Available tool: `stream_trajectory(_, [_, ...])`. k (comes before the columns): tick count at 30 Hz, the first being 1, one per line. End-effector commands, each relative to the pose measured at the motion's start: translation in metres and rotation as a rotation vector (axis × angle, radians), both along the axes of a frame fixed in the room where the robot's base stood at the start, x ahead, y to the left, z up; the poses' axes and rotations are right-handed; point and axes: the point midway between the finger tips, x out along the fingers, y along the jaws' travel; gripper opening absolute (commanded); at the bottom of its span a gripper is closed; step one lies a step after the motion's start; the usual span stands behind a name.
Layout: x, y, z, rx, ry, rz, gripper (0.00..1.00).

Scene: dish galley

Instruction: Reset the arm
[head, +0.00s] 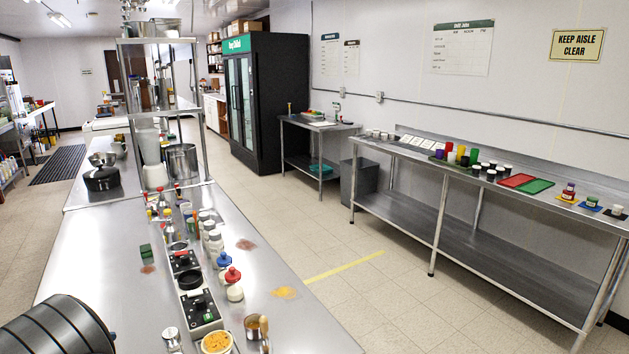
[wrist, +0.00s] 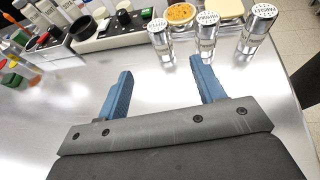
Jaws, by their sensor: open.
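My gripper (wrist: 160,88) shows in the wrist view with two blue fingers spread wide apart and nothing between them. It is over the bare steel counter (wrist: 160,130), short of a row of shakers. In the head view, a dark ribbed part of my arm (head: 60,325) shows at the lower left above the same counter (head: 110,260); the fingers are out of that view.
Metal shakers (wrist: 207,35) stand beyond the fingers, with an orange-filled bowl (wrist: 181,14) behind them. A control box with knobs (head: 197,305) and squeeze bottles (head: 233,285) stand along the counter. A steel shelf post (head: 198,120) rises farther back.

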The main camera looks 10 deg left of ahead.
Motion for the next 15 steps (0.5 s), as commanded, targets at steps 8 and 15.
stream_trajectory(8, [0.032,-0.024,-0.016,-0.003,0.001,-0.004,0.62])
stream_trajectory(15, [0.068,-0.050,-0.036,-0.002,0.000,-0.005,0.62])
